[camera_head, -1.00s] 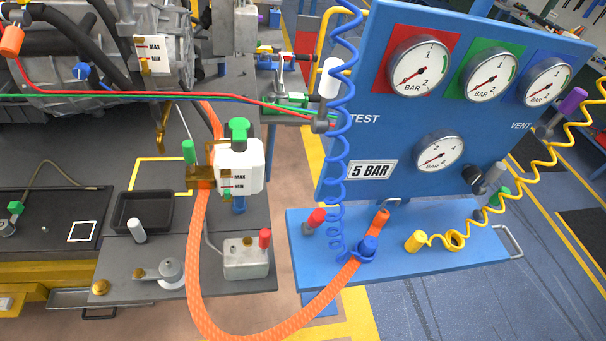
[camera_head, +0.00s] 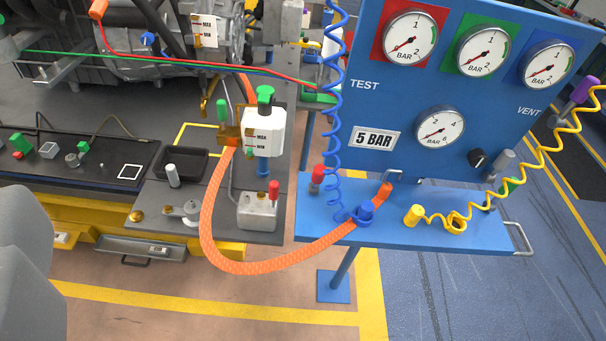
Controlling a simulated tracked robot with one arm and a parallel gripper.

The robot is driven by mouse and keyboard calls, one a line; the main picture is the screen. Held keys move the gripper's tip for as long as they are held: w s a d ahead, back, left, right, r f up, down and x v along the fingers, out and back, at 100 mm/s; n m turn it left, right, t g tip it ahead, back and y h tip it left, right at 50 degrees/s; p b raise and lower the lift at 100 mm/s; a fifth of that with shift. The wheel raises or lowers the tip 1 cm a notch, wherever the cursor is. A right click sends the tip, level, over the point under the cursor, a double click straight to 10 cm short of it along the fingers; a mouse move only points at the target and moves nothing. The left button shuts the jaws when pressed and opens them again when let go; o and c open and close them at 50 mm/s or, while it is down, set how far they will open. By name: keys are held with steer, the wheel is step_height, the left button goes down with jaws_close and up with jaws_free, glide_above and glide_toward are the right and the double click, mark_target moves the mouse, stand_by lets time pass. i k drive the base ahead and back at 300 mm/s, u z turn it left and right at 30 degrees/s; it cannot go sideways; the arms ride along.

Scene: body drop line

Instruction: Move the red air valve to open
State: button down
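A red-handled valve (camera_head: 317,175) stands at the left end of the blue stand's shelf, left of the coiled blue hose. Its handle points up, and part of its grey body shows below. Another red-topped handle (camera_head: 273,189) stands upright on a small grey metal box (camera_head: 258,212) on the dark bench. I cannot tell which of the two is the air valve, or whether either is open. No gripper fingers show in this view, and nothing touches either red handle.
The blue panel (camera_head: 376,110) carries several gauges and a 5 BAR label. A thick orange hose (camera_head: 225,262) loops in front of the bench to the blue shelf (camera_head: 400,233). Coiled blue (camera_head: 333,100) and yellow (camera_head: 545,150) hoses hang nearby. Floor is clear in front.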

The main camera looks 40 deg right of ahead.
mark_target(317, 177)
steer(key=z, duration=0.15)
steer(key=i, duration=0.9)
steer(key=u, duration=0.1)
